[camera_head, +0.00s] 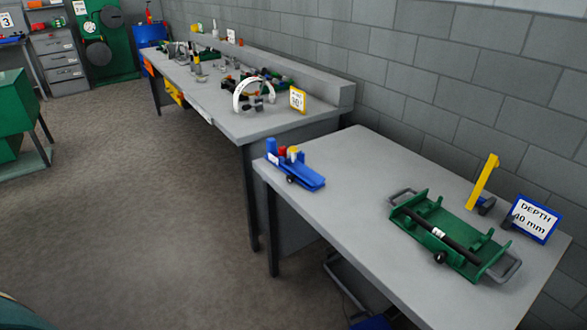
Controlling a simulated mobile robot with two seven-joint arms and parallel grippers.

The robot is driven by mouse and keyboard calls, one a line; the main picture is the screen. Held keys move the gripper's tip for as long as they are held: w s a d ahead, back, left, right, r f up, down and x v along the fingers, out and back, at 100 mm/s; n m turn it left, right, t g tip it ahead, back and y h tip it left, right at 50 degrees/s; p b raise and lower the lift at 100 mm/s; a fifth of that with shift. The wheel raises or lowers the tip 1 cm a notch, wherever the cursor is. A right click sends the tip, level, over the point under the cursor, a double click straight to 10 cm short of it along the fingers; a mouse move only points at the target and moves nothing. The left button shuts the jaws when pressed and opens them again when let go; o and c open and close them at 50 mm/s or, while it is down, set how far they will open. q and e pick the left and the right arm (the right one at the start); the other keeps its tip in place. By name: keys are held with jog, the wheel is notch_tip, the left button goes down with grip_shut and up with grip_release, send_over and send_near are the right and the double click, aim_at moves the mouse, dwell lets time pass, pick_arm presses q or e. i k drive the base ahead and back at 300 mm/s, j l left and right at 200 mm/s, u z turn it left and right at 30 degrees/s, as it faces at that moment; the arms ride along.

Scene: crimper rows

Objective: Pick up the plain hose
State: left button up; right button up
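A straight black hose (458,246) lies lengthwise in a green tray (493,255) on the near grey table. It has a small white mark near its middle. I cannot tell whether it is the plain hose. The tray has grey handles at both ends and a dark knob on its near side. A curved white piece (239,92) stands like an arch on the far workbench; I cannot tell whether it is a hose. Neither of my grippers is in view.
The near table (340,180) also bears a blue holder (308,179) with coloured pieces, a yellow upright (484,180) and a blue-framed "DEPTH 40 mm" sign (534,219). Its middle is clear. The far workbench (215,105) is cluttered. A block wall runs behind; open floor (150,220) lies left.

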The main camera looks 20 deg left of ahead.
aim_at(441, 236)
jog(key=i+j+z, duration=0.1)
jog(key=i+j, duration=0.2)
jog(key=i+j+z, duration=0.1)
jog(key=i+j, duration=0.15)
jog(key=j, duration=0.2)
jog(key=i+j+z, duration=0.1)
jog(key=i+j, duration=0.15)
jog(key=j, duration=0.15)
